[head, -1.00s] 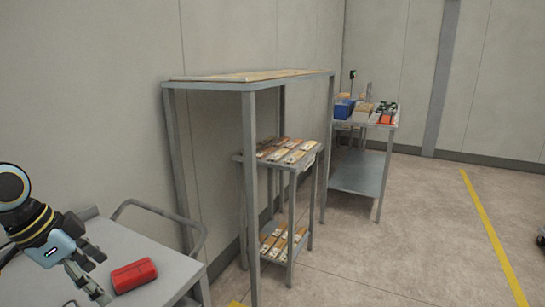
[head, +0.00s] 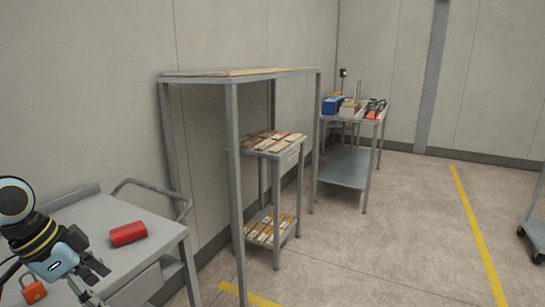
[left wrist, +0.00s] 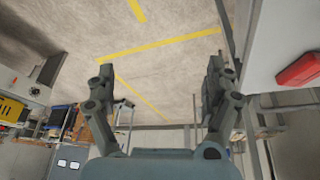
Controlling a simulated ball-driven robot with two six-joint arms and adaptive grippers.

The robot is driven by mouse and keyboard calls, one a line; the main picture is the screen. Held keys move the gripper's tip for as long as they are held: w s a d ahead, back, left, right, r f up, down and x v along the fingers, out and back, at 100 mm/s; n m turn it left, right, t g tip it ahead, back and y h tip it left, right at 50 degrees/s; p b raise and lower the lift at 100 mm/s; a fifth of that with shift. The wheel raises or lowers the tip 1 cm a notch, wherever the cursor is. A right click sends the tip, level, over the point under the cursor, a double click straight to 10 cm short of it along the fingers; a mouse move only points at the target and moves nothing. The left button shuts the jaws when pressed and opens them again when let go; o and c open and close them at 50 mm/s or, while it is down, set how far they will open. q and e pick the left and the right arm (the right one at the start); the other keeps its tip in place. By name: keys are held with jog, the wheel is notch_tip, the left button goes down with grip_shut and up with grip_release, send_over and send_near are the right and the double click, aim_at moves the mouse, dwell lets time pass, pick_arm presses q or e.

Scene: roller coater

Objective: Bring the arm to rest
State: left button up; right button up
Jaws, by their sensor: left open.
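My left arm comes in at the lower left of the head view. Its gripper (head: 92,285) is low, in front of the grey cart, and partly cut off by the lower edge. In the left wrist view the gripper (left wrist: 165,90) has its two fingers wide apart, with nothing between them but floor and distant furniture. The gripper is open and empty. My right gripper is not in view.
A red case (head: 128,233) lies on the grey cart (head: 165,228); it also shows in the wrist view (left wrist: 298,70). An orange padlock-like object (head: 33,289) is at lower left. A tall grey frame (head: 235,180) and shelves stand behind. Floor (head: 390,230) is open at right.

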pick_arm(q)
jog(key=s+f+n+g+b, duration=0.1)
jog(key=s+f+b, duration=0.2)
jog(key=s+f, duration=0.55)
jog(key=s+d+f+n+g+b, duration=0.1)
jog(key=s+f+n+b, duration=0.15)
jog(key=f, duration=1.15)
jog(key=s+f+n+g+b, duration=0.1)
jog(key=s+f+b, duration=0.2)
jog(key=s+f, duration=0.55)
jog(key=s+d+f+n+y+b, duration=0.1)
jog(key=s+f+n+y+b, duration=0.2)
jog(key=s+f, duration=2)
jog(key=f+y+b, duration=0.1)
jog(key=f+b, duration=0.1)
jog(key=shift+s+d+n+b, duration=0.25)
jog(key=shift+d+n+b, duration=0.05)
jog(key=shift+n+b, duration=0.05)
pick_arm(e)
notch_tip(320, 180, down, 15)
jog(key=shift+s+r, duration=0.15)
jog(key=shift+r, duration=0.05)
pick_arm(q)
jog(key=shift+w+a+r+t, duration=0.1)
jog(key=shift+w+t, duration=0.4)
jog(key=shift+w, duration=0.3)
jog(key=shift+c, duration=0.3)
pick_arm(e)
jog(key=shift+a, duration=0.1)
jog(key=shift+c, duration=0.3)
